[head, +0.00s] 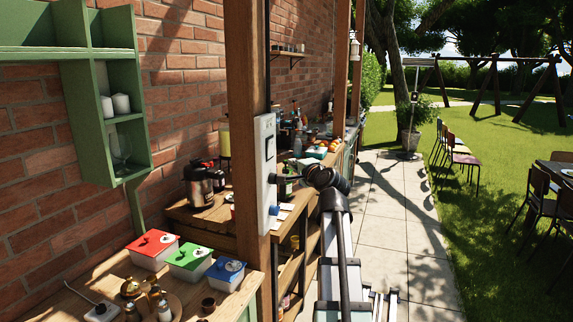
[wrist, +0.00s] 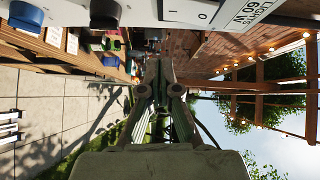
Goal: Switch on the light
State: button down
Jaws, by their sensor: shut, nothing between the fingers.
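A pale switch box (head: 264,165) is mounted on a wooden post in the head view. It carries a dark switch (head: 270,147) in its upper part and a blue knob (head: 274,210) low down. My gripper (head: 273,179) is shut and empty, beside the box's face between these two; I cannot tell whether it touches. In the wrist view the box's white face (wrist: 200,12) runs along the top edge, with a label reading LIGHTS 60W and the marks I and O. The shut fingers (wrist: 160,70) show below it. The switch's position is unclear.
A table with red (head: 152,250), green (head: 190,262) and blue-lidded boxes (head: 226,274) stands left of the post. A counter with a kettle (head: 203,185) and bottles lies behind. A string of bulbs (wrist: 307,35) shows in the wrist view. The paved path (head: 405,235) is clear.

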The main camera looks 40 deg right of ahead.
jog(key=v, duration=0.3)
jog(key=f+b+v, duration=0.1)
jog(key=v, duration=0.1)
jog(key=shift+s, duration=0.4)
